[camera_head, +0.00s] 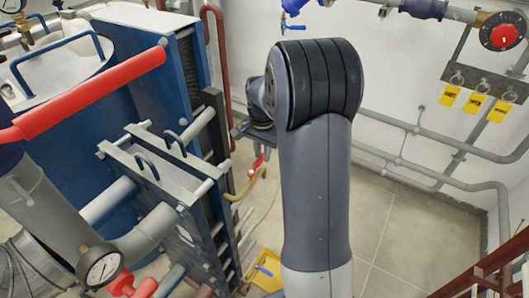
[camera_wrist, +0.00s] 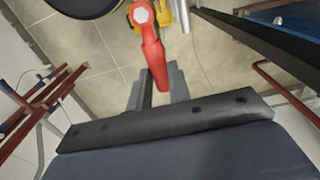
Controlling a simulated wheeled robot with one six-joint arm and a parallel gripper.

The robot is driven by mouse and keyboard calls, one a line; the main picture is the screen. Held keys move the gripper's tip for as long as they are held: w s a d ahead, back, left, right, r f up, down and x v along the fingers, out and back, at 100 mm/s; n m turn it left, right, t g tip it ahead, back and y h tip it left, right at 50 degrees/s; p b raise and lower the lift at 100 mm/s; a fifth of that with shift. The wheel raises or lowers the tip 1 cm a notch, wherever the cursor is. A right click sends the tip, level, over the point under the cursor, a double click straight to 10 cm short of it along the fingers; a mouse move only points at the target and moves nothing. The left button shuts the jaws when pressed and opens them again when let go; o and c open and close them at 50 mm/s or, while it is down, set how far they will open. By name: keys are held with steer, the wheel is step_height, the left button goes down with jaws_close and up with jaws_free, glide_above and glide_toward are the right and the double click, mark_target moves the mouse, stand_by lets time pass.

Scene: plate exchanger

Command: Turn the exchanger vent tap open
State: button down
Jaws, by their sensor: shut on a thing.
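The vent tap has a red lever (camera_wrist: 152,50) with a pale hex nut at its top end, and a brass body partly shows beside it in the wrist view. My gripper (camera_wrist: 157,88) has one dark grey finger on each side of the lever's lower end and is shut on it. In the head view the red tap lever (camera_head: 257,162) is small, above a curved brass spout (camera_head: 248,186) beside the plate exchanger (camera_head: 160,165). My gripper is mostly hidden there behind my grey arm.
A yellow tray (camera_head: 257,276) lies on the floor below the tap. Blue exchanger plates and projecting tie bars stand close on the left. A pressure gauge (camera_head: 102,265) is at the lower left. Grey pipes (camera_head: 430,140) run along the right wall.

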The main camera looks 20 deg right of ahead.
mark_target(262, 155)
steer(key=c, duration=1.3)
jaws_free()
step_height(262, 155, up, 11)
steer(key=shift+b, duration=0.45)
steer(key=shift+f, duration=0.15)
step_height(262, 155, down, 11)
steer(key=shift+p, duration=0.5)
steer(key=shift+d+m, duration=0.1)
steer(key=shift+m, duration=0.2)
steer(key=shift+s+d+m, duration=0.15)
steer(key=shift+s+m, duration=0.25)
steer(key=shift+m, duration=0.2)
